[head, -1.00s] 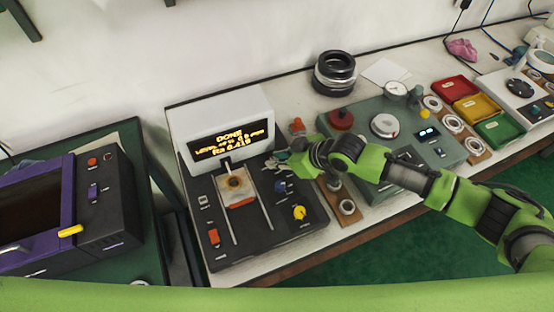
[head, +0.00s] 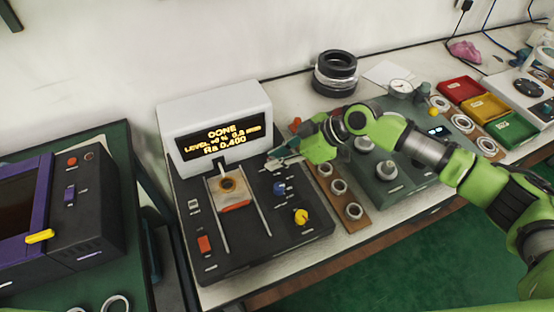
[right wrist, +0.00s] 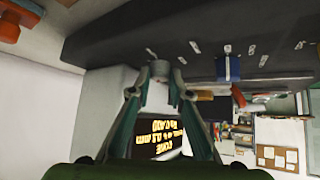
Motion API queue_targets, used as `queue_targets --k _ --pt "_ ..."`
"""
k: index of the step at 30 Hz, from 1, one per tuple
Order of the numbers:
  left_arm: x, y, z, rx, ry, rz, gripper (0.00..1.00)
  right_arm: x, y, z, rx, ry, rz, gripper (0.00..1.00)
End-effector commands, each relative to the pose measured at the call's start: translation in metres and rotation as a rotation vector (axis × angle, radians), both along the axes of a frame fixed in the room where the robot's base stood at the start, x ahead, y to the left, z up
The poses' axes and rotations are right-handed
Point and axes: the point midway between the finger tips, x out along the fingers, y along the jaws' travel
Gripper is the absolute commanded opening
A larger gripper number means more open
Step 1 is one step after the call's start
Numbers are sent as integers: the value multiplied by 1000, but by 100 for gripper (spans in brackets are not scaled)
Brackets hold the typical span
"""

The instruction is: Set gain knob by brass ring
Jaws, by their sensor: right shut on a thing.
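The black tester (head: 255,225) stands on the bench with a lit display (head: 221,138) reading DONE and Ra 0.400. A brownish, brass-looking ring (head: 229,184) lies on the tester's pale block between two rails. My right gripper (head: 276,161) is at the panel's upper right, just below the display housing. In the right wrist view its fingertips (right wrist: 160,70) close at the panel on a small knob, mostly hidden by the fingers. A blue control (head: 279,188) and a yellow knob (head: 301,216) sit below it, clear of the gripper. My left gripper is out of view.
A brown board (head: 345,195) with several pale rings lies right of the tester. Beyond it are a grey-green device (head: 400,186) and red, yellow and green trays (head: 517,129). Dark stacked rings (head: 334,74) stand behind. A purple-framed machine (head: 75,200) stands left.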

Motion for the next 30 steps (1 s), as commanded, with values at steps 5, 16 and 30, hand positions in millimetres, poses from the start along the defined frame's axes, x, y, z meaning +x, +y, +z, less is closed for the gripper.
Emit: queue_targets --k 5,16,30 --pt "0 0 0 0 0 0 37 0 0 0 -2 0 0 0" --pt "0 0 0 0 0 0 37 0 0 -1 -2 1 -1 36" --pt "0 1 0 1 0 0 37 -7 -35 34 -2 0 -4 36"
